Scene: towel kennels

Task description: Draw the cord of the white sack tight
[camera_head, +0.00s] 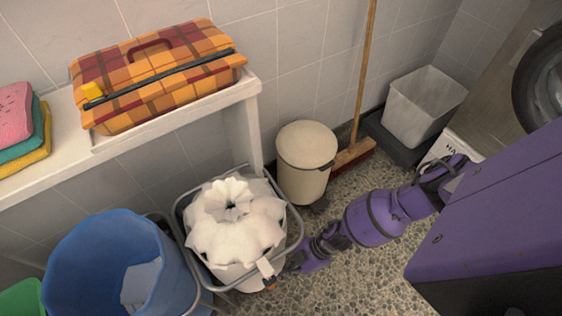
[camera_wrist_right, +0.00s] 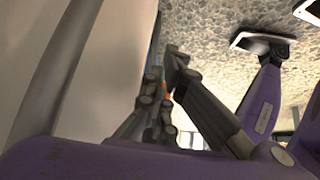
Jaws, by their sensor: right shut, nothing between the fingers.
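The white sack (camera_head: 232,222) sits in a grey-framed bin, its top gathered into ruffled folds around a small dark opening. A pale tab (camera_head: 265,267) hangs at its front right, with a small orange-and-dark piece (camera_head: 269,284) below it, perhaps the cord's end. The cord itself is not clearly visible. My right gripper (camera_head: 290,264) is low beside the bin's right side, close to the tab. In the right wrist view, my right gripper (camera_wrist_right: 168,72) is shut and empty, beside a pale surface that fills the left. My left gripper is out of view.
A blue bin (camera_head: 110,262) stands left of the sack. A cream lidded bin (camera_head: 306,160) stands behind right, by a broom (camera_head: 354,150). A shelf (camera_head: 170,122) carries a plaid case (camera_head: 155,78) and folded towels (camera_head: 25,125). Speckled floor (camera_head: 350,275) is open at front right.

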